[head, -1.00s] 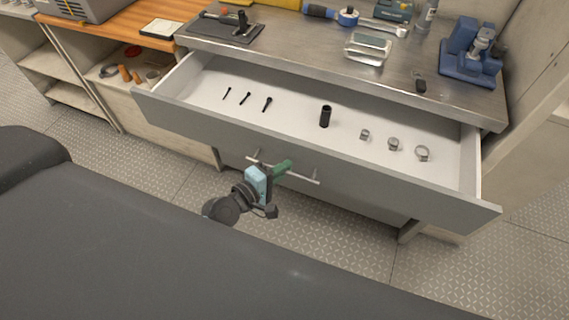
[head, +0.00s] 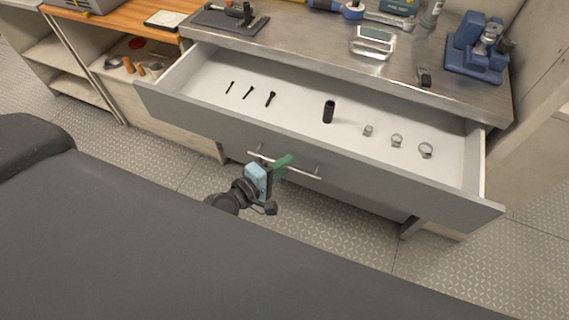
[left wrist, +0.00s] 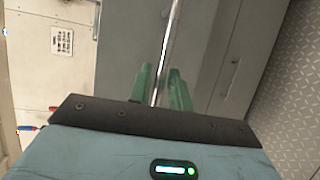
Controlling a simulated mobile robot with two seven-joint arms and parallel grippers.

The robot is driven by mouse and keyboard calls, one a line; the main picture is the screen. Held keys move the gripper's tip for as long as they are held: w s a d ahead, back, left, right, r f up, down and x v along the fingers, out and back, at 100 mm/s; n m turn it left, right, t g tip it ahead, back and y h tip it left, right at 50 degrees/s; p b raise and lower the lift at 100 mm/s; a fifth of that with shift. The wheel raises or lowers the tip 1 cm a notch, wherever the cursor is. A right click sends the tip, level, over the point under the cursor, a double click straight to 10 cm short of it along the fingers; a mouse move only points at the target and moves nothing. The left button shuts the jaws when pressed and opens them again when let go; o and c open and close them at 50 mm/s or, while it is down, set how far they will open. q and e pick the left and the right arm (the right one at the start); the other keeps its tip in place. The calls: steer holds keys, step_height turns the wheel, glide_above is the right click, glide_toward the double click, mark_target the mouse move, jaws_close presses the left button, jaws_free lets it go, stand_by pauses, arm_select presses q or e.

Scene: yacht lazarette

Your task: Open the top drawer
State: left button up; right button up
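The top drawer (head: 300,152) is pulled well out from under the metal worktop, and its white inside is in view. Its bar handle (head: 308,174) runs across the grey front. My left gripper (head: 282,166) is at the handle's middle. In the left wrist view the handle bar (left wrist: 170,40) passes between the green fingers (left wrist: 160,85), with a narrow gap showing beside it, so they look slightly open around the bar. My right gripper is not in view.
The drawer holds several black bolts, a black socket (head: 328,111) and ring clamps (head: 397,140). Tools, a metal tin (head: 372,42) and a blue vise (head: 476,52) stand on the worktop (head: 300,52). Open shelves are at left. Patterned floor (head: 335,215) lies below the drawer.

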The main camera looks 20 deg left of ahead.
arm_select(q)
steer(key=v, duration=0.7)
steer(key=shift+b, duration=0.3)
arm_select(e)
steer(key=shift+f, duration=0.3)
arm_select(q)
steer(key=shift+s, duration=0.15)
